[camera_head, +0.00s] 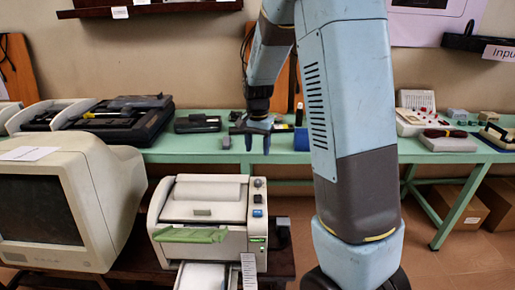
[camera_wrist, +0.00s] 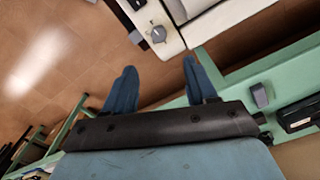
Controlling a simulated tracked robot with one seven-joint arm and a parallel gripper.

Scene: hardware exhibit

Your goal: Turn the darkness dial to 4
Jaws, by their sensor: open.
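The darkness dial looks to be the small grey round knob (camera_head: 258,182) at the top of the control strip on the right of a cream printer-like machine (camera_head: 205,212). In the wrist view the knob (camera_wrist: 158,34) sits on a pale panel, beyond the gap between my fingertips. Its markings are too small to read. My gripper (camera_head: 258,146), with blue fingers, points down above and behind the machine in the head view. In the wrist view my gripper (camera_wrist: 158,68) is open and empty, apart from the knob.
A bulky old monitor (camera_head: 75,200) stands left of the machine. Behind is a green bench (camera_head: 200,147) with devices on it, including a dark box (camera_head: 197,124) and a small grey block (camera_head: 226,142). A green tray (camera_head: 190,235) juts from the machine's front.

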